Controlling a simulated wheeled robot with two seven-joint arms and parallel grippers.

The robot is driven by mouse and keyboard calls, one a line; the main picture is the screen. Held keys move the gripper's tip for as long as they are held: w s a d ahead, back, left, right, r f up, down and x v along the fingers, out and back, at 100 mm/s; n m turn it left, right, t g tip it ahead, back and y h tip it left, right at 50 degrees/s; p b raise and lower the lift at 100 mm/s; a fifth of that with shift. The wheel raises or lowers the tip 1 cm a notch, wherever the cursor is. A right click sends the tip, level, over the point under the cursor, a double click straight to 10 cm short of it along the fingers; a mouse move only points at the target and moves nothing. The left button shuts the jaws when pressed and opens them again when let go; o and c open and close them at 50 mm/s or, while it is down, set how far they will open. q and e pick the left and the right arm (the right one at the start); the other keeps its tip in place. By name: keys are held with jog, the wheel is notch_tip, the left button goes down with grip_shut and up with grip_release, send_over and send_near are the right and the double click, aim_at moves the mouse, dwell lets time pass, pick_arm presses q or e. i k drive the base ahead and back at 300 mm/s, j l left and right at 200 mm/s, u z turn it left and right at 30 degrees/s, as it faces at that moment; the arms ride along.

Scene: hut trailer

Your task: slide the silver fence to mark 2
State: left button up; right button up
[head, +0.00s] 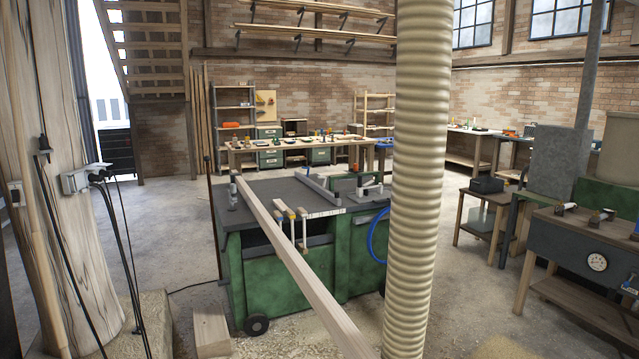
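A green machine (265,272) with a dark grey flat top (270,190) stands in the middle of the head view. A slim grey bar (318,188), which looks like the silver fence, lies slantwise across the right part of the top. A pale strip (322,213) runs along the near edge by the bar's near end. Any marks or numbers on it are too small to read. Neither of my grippers is in view.
A long wooden beam (300,270) slants from the machine's top toward me, with clamps (291,225) beside it. A thick ribbed hose (419,180) hangs close at the right. A wooden post (62,220) stands left. Open floor (165,235) lies between post and machine.

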aim_at(335, 200)
jog(key=i+l+z, duration=0.2)
jog(key=l+z, duration=0.15)
jog(key=i+l+z, duration=0.6)
jog(key=z, duration=0.15)
jog(key=i+l+z, duration=0.25)
jog(key=i, duration=0.3)
jog(key=i+l+z, duration=0.25)
jog(key=i, duration=0.35)
jog(key=i+l+z, duration=0.3)
jog(key=i, duration=0.3)
jog(key=i+u, duration=0.35)
jog(key=i, duration=0.25)
jog(key=i+u, duration=0.35)
jog(key=i, duration=0.2)
jog(key=i+l+u, duration=0.35)
jog(key=i, duration=0.2)
jog(key=i+j+u, duration=0.2)
jog(key=u, duration=0.2)
jog(key=i+j+u, duration=0.15)
jog(key=i+u, duration=0.5)
jog(key=u, duration=0.2)
jog(key=i+u, duration=0.4)
jog(key=i+l+u, duration=0.2)
jog(key=u, duration=0.25)
jog(key=i+j+u, duration=0.2)
jog(key=i+u, duration=0.55)
jog(key=i, duration=0.2)
jog(key=i+l+u, duration=0.1)
jog(key=i+u, duration=0.3)
jog(key=i, duration=0.05)
